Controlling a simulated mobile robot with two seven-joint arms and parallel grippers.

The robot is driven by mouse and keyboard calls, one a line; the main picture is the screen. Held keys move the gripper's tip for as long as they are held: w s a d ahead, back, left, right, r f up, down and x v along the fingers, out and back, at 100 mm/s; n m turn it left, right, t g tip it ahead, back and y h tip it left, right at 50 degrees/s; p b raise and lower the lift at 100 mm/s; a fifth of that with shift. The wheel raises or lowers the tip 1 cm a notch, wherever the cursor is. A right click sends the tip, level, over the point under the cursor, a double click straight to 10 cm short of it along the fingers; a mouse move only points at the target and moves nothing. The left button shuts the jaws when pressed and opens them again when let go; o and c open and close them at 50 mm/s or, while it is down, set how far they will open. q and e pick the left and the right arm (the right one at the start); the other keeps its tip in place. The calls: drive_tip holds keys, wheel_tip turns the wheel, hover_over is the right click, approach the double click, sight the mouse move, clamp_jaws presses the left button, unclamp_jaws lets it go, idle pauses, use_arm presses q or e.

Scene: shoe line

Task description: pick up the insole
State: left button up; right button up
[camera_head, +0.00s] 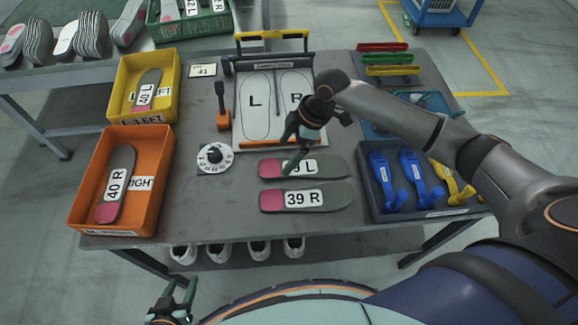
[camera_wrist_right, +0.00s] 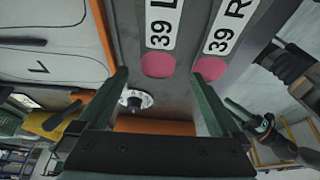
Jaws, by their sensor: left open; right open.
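Two grey insoles with pink heel ends lie side by side on the table: insole 39 L (camera_head: 330,166) behind and insole 39 R (camera_head: 335,197) in front. In the right wrist view, 39 L (camera_wrist_right: 165,22) and 39 R (camera_wrist_right: 230,22) show above the fingers. My right gripper (camera_head: 292,158) is open over the pink end of 39 L and hides part of its label. Its open fingers (camera_wrist_right: 160,77) hold nothing. My left gripper (camera_head: 180,291) is open and empty, in front of the table. Insole 40 L (camera_head: 147,90) and insole 40 R (camera_head: 115,185) lie in bins.
A yellow bin (camera_head: 170,72) and an orange bin (camera_head: 152,203) stand at left. An L/R fixture (camera_head: 258,145) is behind the insoles, near a white dial (camera_head: 215,157) and an orange-based tool (camera_head: 223,121). A dark tray (camera_head: 379,208) of blue and yellow items stands right.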

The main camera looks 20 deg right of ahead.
sight(276, 167)
drive_tip(key=shift+x, duration=3.15)
drive_tip(key=shift+w+d, duration=0.1)
drive_tip(key=c, duration=1.3)
